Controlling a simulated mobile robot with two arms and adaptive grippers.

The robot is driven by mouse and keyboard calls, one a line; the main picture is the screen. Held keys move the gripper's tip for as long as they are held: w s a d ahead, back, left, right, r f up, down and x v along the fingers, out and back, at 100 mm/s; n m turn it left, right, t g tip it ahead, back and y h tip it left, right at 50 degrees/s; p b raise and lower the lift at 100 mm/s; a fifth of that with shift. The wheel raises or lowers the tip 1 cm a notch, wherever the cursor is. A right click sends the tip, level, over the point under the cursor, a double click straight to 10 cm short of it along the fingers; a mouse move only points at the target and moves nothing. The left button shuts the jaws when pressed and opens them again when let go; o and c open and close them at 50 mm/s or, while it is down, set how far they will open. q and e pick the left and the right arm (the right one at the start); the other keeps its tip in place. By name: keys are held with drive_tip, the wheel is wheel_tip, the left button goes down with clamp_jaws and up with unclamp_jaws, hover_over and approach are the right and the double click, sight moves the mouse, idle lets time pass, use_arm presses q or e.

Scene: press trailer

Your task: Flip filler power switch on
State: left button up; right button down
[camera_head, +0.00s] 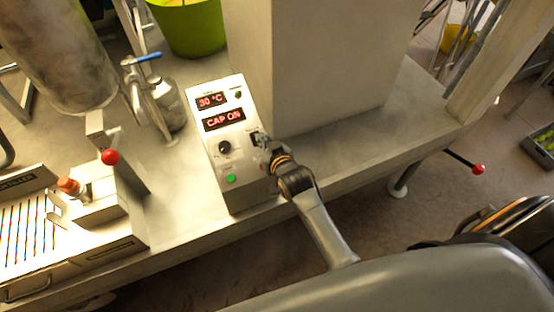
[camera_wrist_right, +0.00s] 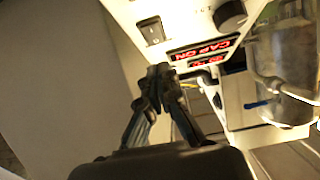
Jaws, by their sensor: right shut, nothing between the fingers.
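The filler's control box (camera_head: 226,150) is white and stands on the metal bench. It has two red displays reading "30 °C" and "CAP ON", a black knob (camera_head: 224,147) and a green button (camera_head: 231,178). A black rocker switch (camera_head: 256,138) sits at its right side, partly covered by my right gripper (camera_head: 264,143) in the head view. In the right wrist view the rocker switch (camera_wrist_right: 152,30) shows clear, just beyond the fingertips. My right gripper (camera_wrist_right: 158,74) is shut and empty, with a small gap to the switch. The switch's position is too small to tell.
A large pale column (camera_head: 320,65) rises right behind the box. A steel tap with a blue handle (camera_head: 148,57) and a tank (camera_head: 60,55) stand left. A device with a red-ball lever (camera_head: 110,157) is at the front left. A green bucket (camera_head: 188,28) is behind.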

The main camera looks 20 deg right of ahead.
use_arm(q)
drive_tip(key=shift+s+f+b, duration=0.25)
drive_tip(key=shift+f+b, duration=0.4)
drive_tip(key=shift+b, duration=0.3)
drive_tip(key=shift+s+f+b, duration=0.25)
drive_tip(key=shift+f+b, duration=0.4)
drive_tip(key=shift+b, duration=0.25)
use_arm(e)
drive_tip(key=f+v, duration=0.1)
drive_tip(key=v, duration=0.9)
drive_tip(key=shift+s+f, duration=0.2)
drive_tip(key=shift+s, duration=0.2)
drive_tip(key=shift+s, duration=0.1)
